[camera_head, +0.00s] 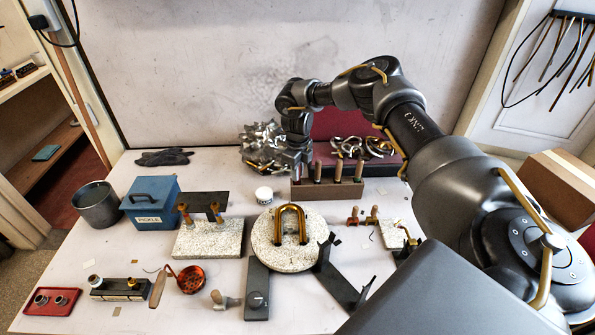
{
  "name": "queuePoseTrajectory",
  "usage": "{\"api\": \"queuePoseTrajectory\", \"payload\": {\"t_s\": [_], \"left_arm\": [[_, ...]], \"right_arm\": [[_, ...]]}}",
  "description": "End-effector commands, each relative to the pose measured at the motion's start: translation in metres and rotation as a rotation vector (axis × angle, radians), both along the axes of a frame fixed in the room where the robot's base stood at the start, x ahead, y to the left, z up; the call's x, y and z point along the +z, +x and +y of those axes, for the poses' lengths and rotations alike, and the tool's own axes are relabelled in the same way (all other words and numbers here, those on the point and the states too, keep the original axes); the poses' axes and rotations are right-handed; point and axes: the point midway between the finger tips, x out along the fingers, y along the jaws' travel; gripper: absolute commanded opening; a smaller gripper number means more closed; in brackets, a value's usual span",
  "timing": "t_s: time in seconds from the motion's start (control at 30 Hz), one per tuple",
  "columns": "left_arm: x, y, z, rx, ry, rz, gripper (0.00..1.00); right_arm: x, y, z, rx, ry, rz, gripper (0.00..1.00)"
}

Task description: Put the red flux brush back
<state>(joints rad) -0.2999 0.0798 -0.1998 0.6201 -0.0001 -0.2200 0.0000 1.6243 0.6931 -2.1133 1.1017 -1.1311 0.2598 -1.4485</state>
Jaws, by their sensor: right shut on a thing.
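A brown rack block (327,190) stands near the back of the bench, with several upright wooden handles (337,171) in it. My right gripper (295,168) reaches in from the right and points down at the left end of this block. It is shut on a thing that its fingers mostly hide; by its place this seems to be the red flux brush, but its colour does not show. I cannot tell whether its lower end is in the block. My left gripper is not in view.
A pile of silvery parts (258,145) lies just left of my gripper. A white jar (264,195) stands in front of it. A red board (345,130) with coiled brass parts is behind the rack. A round pale slab (270,258) and a blue box (150,203) stand farther forward.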

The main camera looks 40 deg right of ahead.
Motion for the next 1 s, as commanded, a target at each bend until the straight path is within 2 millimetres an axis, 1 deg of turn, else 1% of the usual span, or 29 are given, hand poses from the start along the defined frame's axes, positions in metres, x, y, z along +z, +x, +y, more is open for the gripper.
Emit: {"api": "queuePoseTrajectory", "payload": {"t_s": [0.03, 0.17, 0.2, 0.43, 0.5, 0.57, 0.67, 0.8, 1.0], "left_arm": [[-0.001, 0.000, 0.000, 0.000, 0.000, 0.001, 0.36], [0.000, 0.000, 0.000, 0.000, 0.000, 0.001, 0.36], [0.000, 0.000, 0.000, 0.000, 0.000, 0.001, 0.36], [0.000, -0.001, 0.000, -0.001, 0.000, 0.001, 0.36], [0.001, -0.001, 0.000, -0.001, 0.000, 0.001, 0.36], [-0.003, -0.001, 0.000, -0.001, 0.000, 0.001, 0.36], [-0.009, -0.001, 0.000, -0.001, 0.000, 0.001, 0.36], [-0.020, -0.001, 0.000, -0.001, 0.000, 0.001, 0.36], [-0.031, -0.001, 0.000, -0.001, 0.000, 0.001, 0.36]], "right_arm": [[-0.001, 0.000, 0.000, 0.000, 0.000, 0.000, 0.19], [-0.001, 0.000, 0.000, 0.000, 0.000, 0.000, 0.36], [-0.001, 0.000, 0.000, 0.000, 0.000, 0.000, 0.38], [0.000, 0.000, 0.000, 0.000, 0.000, 0.000, 0.38], [0.003, 0.000, 0.000, 0.000, 0.000, 0.000, 0.38], [0.006, 0.001, 0.000, 0.000, 0.001, -0.003, 0.38], [0.019, 0.002, 0.001, 0.001, 0.002, -0.005, 0.38], [0.048, 0.002, 0.000, 0.001, 0.001, -0.006, 0.38], [0.089, 0.002, 0.001, 0.001, 0.001, -0.005, 0.38]]}}
